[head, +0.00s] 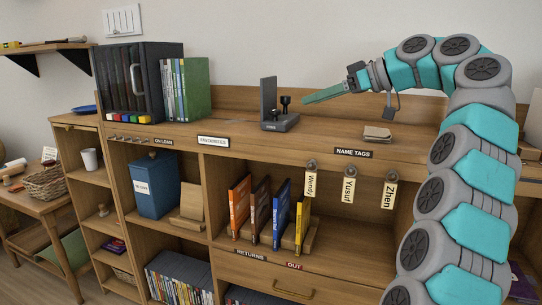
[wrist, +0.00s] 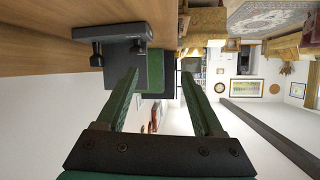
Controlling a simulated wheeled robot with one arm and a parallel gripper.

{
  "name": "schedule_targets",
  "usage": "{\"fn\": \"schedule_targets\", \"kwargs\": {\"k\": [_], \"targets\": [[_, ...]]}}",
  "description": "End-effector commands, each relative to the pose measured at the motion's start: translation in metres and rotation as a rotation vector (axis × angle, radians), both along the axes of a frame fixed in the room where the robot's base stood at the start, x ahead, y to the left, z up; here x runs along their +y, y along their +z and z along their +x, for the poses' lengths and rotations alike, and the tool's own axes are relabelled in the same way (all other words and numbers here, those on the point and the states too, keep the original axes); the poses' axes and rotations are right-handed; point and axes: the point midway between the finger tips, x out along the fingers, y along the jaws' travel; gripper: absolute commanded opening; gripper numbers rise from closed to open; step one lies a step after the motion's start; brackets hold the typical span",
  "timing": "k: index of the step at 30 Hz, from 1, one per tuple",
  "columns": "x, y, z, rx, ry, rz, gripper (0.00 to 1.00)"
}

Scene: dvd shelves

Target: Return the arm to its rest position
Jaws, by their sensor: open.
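My gripper (head: 325,94) is held above the shelf top (head: 330,135), pointing left in the head view. Its two green fingers stand apart in the wrist view (wrist: 158,98), with nothing between them. My teal and grey arm rises at the right and bends over to the left. A dark grey stand (head: 278,122) with a small black knob is on the shelf top, left of the fingertips. The stand also shows in the wrist view (wrist: 118,62), beyond the left finger. I cannot tell the exact gap between it and the fingers.
A small beige stack (head: 377,133) lies on the shelf top below my arm. Dark binders (head: 138,82) and green cases (head: 190,90) stand at the left. Name tags (head: 348,190) hang from the front edge. Several books (head: 278,213) stand in the compartment below. The air above the shelf is clear.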

Motion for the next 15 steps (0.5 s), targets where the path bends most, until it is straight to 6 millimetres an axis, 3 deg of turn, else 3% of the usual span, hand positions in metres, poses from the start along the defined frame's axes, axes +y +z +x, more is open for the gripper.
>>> {"fn": "schedule_targets", "kwargs": {"k": [8,15], "targets": [[0.016,-0.008,-0.012,0.107,-0.008,0.017,0.69],[0.040,-0.030,-0.035,0.267,-0.034,0.011,0.69]]}}
